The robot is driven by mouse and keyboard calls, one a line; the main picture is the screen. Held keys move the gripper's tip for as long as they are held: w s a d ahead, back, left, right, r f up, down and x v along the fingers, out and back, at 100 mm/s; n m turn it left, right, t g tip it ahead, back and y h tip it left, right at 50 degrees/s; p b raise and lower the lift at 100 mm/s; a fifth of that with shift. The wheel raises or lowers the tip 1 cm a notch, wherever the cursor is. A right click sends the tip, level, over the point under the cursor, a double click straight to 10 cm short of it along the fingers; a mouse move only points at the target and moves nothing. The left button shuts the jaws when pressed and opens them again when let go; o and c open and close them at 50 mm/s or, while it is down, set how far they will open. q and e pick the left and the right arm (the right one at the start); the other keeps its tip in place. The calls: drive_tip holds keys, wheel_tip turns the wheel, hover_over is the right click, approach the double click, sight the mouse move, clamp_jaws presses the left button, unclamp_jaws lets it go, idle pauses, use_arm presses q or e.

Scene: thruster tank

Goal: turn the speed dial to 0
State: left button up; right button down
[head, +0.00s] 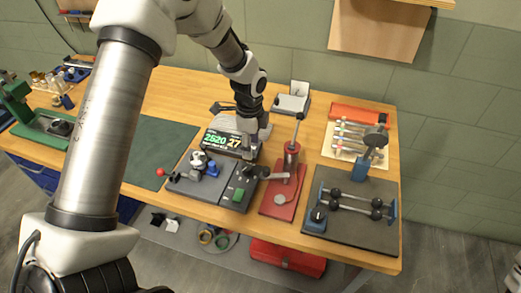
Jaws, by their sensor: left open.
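The grey control box (217,196) stands on the wooden bench, with a display (222,141) behind it showing 2520 and 27 in green and yellow figures. A green button (239,194) is on its front right. The speed dial is hard to make out; small dark controls sit near the box's back right corner, partly behind my gripper. My left gripper (251,150) points down over that back right part, fingers apart and empty. I cannot tell whether it touches anything. My right gripper is not in view.
A red press (291,165) with an upright lever stands close to the right of the box. Further right are a dark mat (367,228) with a dumbbell-like rack and an orange tray (362,115). A green cutting mat (158,150) leaves free room to the left.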

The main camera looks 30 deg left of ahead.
sight(247, 166)
use_arm(q)
drive_tip(key=s+f, duration=0.1)
drive_tip(key=s, duration=0.1)
drive_tip(key=s+f+p, duration=0.1)
drive_tip(key=s, duration=0.1)
drive_tip(key=shift+f, duration=0.3)
drive_tip(key=f, duration=0.1)
drive_tip(key=w+f, duration=0.1)
drive_tip(key=f, duration=0.2)
drive_tip(key=shift+w+p, duration=0.25)
drive_tip(key=shift+p, duration=0.05)
drive_tip(key=shift+w, duration=0.2)
drive_tip(key=shift+s, duration=0.15)
drive_tip(key=shift+s+r, duration=0.25)
drive_tip(key=c, duration=0.4)
drive_tip(key=shift+s, duration=0.15)
drive_tip(key=c, duration=0.6)
drive_tip(key=shift+f, duration=0.1)
clamp_jaws()
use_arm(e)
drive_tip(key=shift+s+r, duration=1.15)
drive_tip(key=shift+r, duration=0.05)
